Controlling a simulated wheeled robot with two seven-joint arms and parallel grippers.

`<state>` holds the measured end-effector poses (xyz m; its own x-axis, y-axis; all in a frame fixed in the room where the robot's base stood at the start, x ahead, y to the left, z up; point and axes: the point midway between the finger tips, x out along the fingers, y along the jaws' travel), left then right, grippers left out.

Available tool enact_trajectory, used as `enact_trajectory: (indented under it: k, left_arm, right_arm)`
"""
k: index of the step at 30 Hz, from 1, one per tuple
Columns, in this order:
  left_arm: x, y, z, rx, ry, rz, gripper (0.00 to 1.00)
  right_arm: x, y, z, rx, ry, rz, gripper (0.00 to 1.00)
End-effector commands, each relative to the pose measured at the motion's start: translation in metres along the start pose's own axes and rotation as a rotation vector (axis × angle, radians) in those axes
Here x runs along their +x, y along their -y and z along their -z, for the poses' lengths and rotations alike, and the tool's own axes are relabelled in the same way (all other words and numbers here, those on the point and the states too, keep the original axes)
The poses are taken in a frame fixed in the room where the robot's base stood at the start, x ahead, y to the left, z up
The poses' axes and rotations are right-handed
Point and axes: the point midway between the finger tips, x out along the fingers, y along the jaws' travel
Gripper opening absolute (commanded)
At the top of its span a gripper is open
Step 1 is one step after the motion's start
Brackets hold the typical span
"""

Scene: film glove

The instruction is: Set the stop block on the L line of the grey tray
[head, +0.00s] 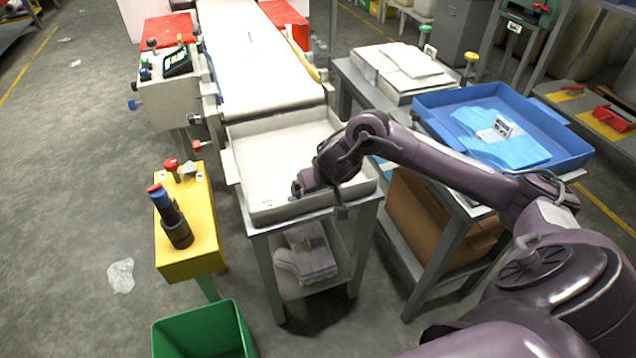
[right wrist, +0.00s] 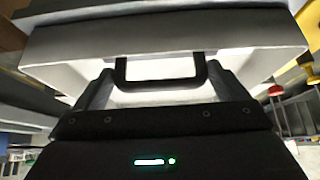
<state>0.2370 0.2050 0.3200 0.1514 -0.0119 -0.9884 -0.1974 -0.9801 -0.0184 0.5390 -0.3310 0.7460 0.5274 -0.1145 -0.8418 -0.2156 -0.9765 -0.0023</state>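The grey tray (head: 257,214) sits on a metal stand at the end of the conveyor, with small dark marks on its front left part that are too small to read. My right gripper (head: 298,188) is low over the front of the tray, reaching in from the right. In the right wrist view its two fingers (right wrist: 160,92) stand apart, with a black U-shaped bar (right wrist: 160,84) between them and a broad pale surface beyond. My left gripper is out of view.
A yellow stand (head: 205,235) with a red knob and a dark cylinder is left of the tray. A blue bin (head: 570,150) stands on the table at right. A green bin (head: 205,335) is on the floor in front. The tray's back left interior looks clear.

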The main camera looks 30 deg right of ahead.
Motion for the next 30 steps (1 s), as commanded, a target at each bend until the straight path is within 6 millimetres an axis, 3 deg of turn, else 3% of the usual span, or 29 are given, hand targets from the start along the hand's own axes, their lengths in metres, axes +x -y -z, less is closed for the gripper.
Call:
enact_trajectory:
  k: [8,12,24,30]
  left_arm:
    - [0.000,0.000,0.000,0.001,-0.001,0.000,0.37]
    - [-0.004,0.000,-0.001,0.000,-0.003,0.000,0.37]
    - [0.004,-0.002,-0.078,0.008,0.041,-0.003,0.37]
    - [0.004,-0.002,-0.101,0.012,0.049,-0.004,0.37]
  right_arm:
    - [0.000,0.000,0.000,0.000,0.000,0.000,1.00]
    - [-0.012,0.000,0.003,0.000,0.000,0.000,1.00]
    - [-0.094,0.000,0.004,-0.002,-0.002,0.000,1.00]
    - [-0.118,0.000,0.003,-0.001,0.000,0.001,1.00]
